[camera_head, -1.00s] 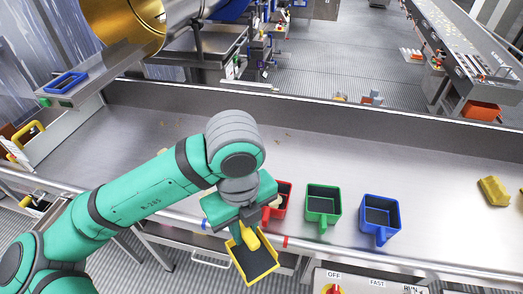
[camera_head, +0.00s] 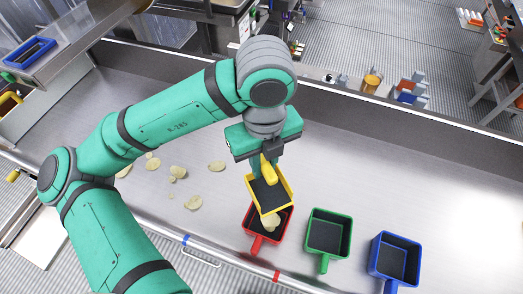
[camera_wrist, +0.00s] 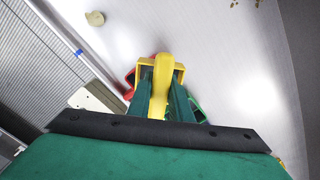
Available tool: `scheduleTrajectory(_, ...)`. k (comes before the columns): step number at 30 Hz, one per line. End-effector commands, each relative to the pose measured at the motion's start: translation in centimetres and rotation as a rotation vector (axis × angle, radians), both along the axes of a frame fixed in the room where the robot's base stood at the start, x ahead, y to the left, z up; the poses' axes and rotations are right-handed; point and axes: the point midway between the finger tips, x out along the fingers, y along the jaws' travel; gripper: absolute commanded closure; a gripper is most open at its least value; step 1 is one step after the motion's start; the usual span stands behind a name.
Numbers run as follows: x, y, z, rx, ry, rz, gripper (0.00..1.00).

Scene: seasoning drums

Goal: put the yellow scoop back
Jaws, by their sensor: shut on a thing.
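The yellow scoop (camera_head: 284,201) has a dark inside and hangs from my gripper (camera_head: 268,165), which is shut on its handle. In the head view it overlaps the far part of the red scoop (camera_head: 250,232); I cannot tell whether they touch. Pale chips (camera_head: 270,221) show at the front of the yellow scoop, over or in the red one. In the wrist view the yellow handle (camera_wrist: 160,75) stands between the fingers (camera_wrist: 160,100), and parts of the red scoop (camera_wrist: 130,77) and green scoop show behind.
The green scoop (camera_head: 328,233) and blue scoop (camera_head: 394,260) stand to the right on the metal table (camera_head: 400,180). Several chips (camera_head: 178,172) lie loose to the left. A blue tray (camera_head: 28,53) sits on a shelf at upper left. The table's right side is clear.

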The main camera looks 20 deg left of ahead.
Motion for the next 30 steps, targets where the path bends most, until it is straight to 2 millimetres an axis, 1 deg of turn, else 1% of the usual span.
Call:
scheduleTrajectory(2, 0.3, 0.2, -0.2, -0.001, 0.001, 0.002, 1.00)
scheduleTrajectory(5, 1.4, 0.8, -0.7, -0.002, 0.002, 0.004, 1.00)
scheduleTrajectory(16, 8.0, 4.8, -4.2, 0.001, 0.003, 0.007, 1.00)
scheduleTrajectory(18, 8.8, 5.3, -5.5, -0.001, 0.004, 0.007, 1.00)
scheduleTrajectory(24, 10.7, 6.6, -8.2, 0.000, 0.001, 0.008, 1.00)
scheduleTrajectory(30, 11.4, 7.0, -9.2, -0.001, 0.001, 0.007, 1.00)
